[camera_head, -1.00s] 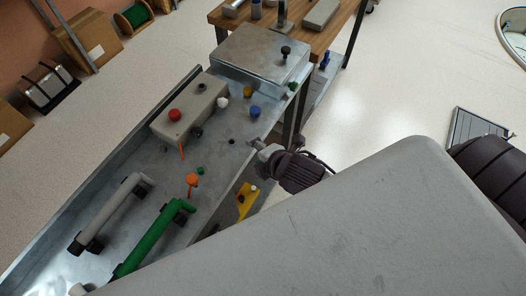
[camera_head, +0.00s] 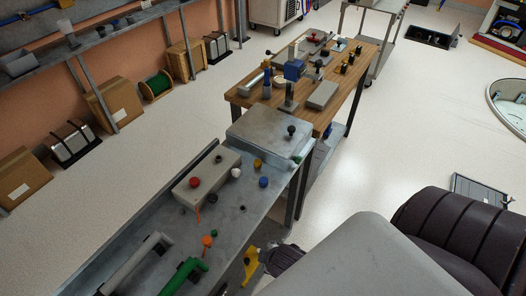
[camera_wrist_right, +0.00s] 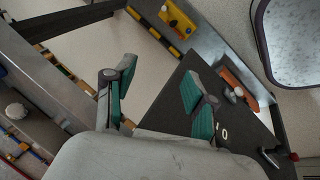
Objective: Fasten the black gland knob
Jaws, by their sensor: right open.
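In the head view, a black ball-topped knob (camera_head: 291,130) stands on the lid of a grey metal box (camera_head: 262,136) at the far end of the bench. Another small black knob (camera_head: 219,159) sits at the grey housing (camera_head: 207,180), and a low dark piece (camera_head: 183,211) lies in front of it. I cannot tell which is the gland knob. My right gripper (camera_wrist_right: 158,92) shows in the wrist view with teal fingers spread apart and nothing between them. An orange-handled piece (camera_wrist_right: 238,86) on a dark panel lies beyond the fingers. My left gripper is not in view.
The grey metal bench (camera_head: 137,230) carries red, white, yellow, blue and orange knobs, plus grey and green handles (camera_head: 184,275). A wooden table (camera_head: 342,87) with tools stands behind it. A yellow part (camera_head: 251,264) is at the bench's near side.

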